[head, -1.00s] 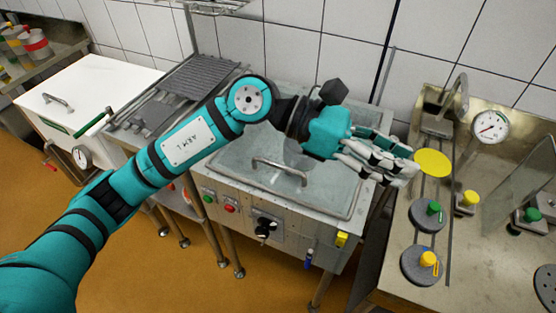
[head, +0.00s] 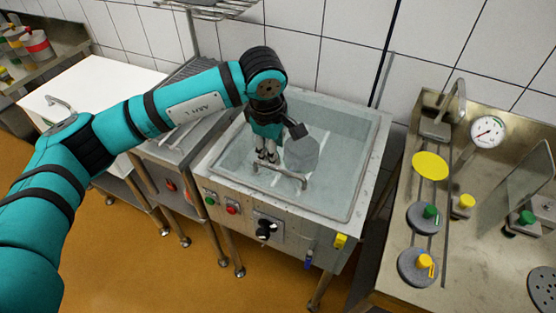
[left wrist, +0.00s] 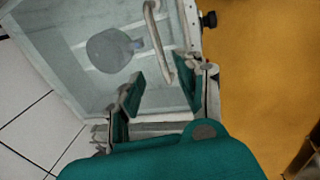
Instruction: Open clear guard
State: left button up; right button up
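The clear guard (head: 335,185) is a see-through lid lying flat over the steel vat at centre. Its metal bar handle (head: 288,180) is near the front edge; the handle also shows in the left wrist view (left wrist: 157,38). My left gripper (head: 267,160) points down at the left end of the handle. In the left wrist view its two fingers (left wrist: 163,88) are spread apart, with one end of the handle between or just beyond them. I cannot tell whether they touch it. My right gripper is not in view.
A grey disc (head: 302,152) shows through the guard. The vat's front panel has buttons and a black knob (head: 266,229). A steel table (head: 400,290) with a gauge, a yellow disc and weights stands to the right. A white-topped cabinet (head: 95,80) stands to the left.

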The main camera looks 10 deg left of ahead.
aim_at(279, 168)
pick_arm(q)
jog(key=f, duration=0.2)
jog(key=w+f+p, duration=0.1)
jog(key=f, duration=0.5)
jog(key=shift+w+d+f+p, duration=0.1)
jog(key=shift+w+d+p, duration=0.2)
jog(key=shift+p, duration=0.1)
grip_shut()
